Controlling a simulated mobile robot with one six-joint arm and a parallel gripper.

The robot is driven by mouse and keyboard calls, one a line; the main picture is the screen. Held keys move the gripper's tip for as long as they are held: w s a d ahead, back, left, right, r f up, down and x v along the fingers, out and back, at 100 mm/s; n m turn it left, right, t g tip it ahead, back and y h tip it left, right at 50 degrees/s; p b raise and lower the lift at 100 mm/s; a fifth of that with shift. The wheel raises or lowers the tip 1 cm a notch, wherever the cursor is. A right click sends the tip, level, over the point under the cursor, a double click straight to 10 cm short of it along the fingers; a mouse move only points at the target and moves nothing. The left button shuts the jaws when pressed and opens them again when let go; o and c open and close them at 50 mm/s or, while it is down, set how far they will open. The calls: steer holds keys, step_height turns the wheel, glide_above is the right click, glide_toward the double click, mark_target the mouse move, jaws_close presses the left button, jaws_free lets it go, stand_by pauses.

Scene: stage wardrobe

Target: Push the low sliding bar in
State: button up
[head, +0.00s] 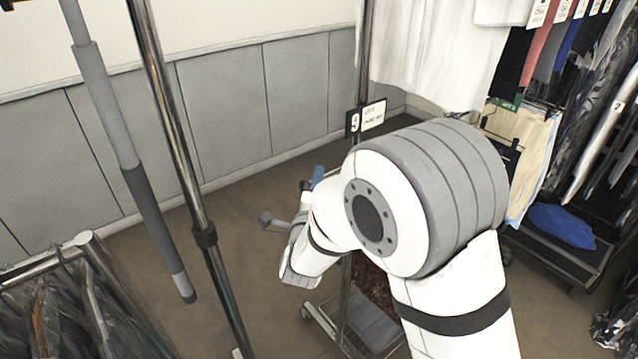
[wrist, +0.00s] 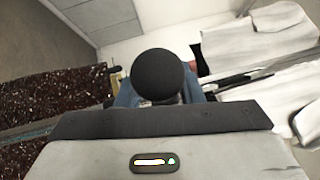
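In the wrist view a round black knob or cap (wrist: 160,76) fills the middle, just beyond the gripper's pale body. Blue parts show on both sides of the knob and run behind it. I cannot tell whether they are fingers, or whether they touch the knob. The low sliding bar cannot be clearly made out in the head view; my arm covers much of that area.
The rack post with the number 9 tag (head: 369,117) stands behind my arm. A chrome pole (head: 180,150) and a grey pole (head: 120,140) stand at left. Covered garments (head: 75,310) hang at lower left. A blue bundle (head: 562,226) lies on a low shelf at right.

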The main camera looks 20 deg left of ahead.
jaws_close()
steer(key=shift+w+d+f+b, duration=0.2)
steer(key=shift+w+b, duration=0.2)
steer(key=shift+b, duration=0.25)
steer(key=shift+w+d+b, duration=0.3)
steer(key=shift+w+b, duration=0.2)
steer(key=shift+w+d+b, duration=0.25)
steer(key=shift+w+b, duration=0.25)
steer(key=shift+w+d+r+b, duration=0.15)
steer(key=shift+w+d+b, duration=0.15)
steer(key=shift+w, duration=0.2)
steer(key=shift+o, duration=1.1)
jaws_free()
steer(key=shift+s, duration=0.1)
